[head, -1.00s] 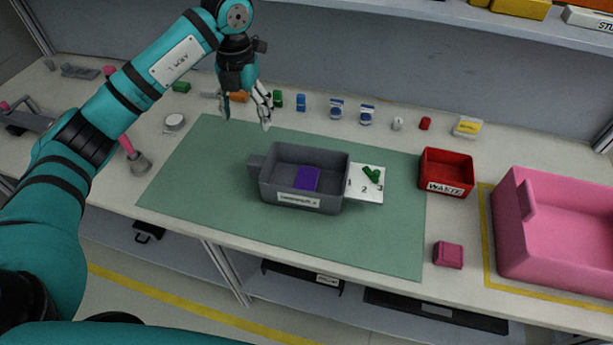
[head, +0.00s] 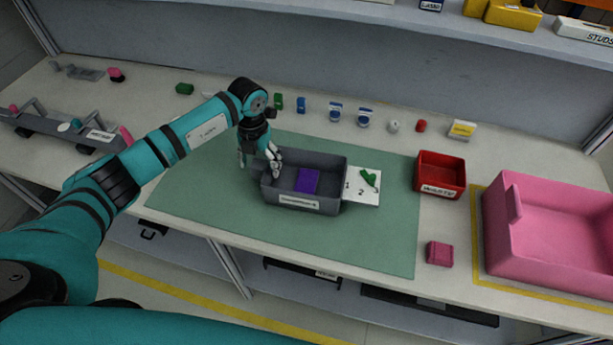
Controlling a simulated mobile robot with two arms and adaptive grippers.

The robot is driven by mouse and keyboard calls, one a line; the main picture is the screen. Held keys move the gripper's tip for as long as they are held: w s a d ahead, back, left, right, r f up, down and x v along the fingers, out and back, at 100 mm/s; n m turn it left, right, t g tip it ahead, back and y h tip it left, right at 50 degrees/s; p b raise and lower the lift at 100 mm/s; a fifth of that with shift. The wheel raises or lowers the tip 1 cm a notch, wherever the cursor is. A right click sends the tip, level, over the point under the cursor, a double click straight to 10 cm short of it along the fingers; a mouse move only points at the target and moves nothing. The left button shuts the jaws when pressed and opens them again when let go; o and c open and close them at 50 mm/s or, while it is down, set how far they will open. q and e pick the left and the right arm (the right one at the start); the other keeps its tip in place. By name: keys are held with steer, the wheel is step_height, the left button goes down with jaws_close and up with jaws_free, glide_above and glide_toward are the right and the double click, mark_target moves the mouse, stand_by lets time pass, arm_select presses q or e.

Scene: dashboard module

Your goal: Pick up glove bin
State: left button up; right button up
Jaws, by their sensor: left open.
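The grey open bin (head: 333,200), which I take to be the glove bin, sits on the green mat. Its front carries a white label too small to read surely. A purple block (head: 307,180) lies inside it. A white card (head: 364,196) with numbers and a green piece (head: 369,178) sticks out at its right side. My left gripper (head: 258,170) is open at the bin's left end, pointing down, with its fingers around the area of the left tab. The gripper hides most of that tab, and I cannot tell whether it touches. My right gripper is not in view.
A red waste bin (head: 441,183) and a large pink bin (head: 550,265) stand to the right, with a dark pink block (head: 439,253) in front. Several small parts line the back. A shelf overhangs the back.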

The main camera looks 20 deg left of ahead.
arm_select(q)
steer(key=shift+f, duration=0.25)
steer(key=shift+r, duration=0.1)
jaws_close()
stand_by(0.4)
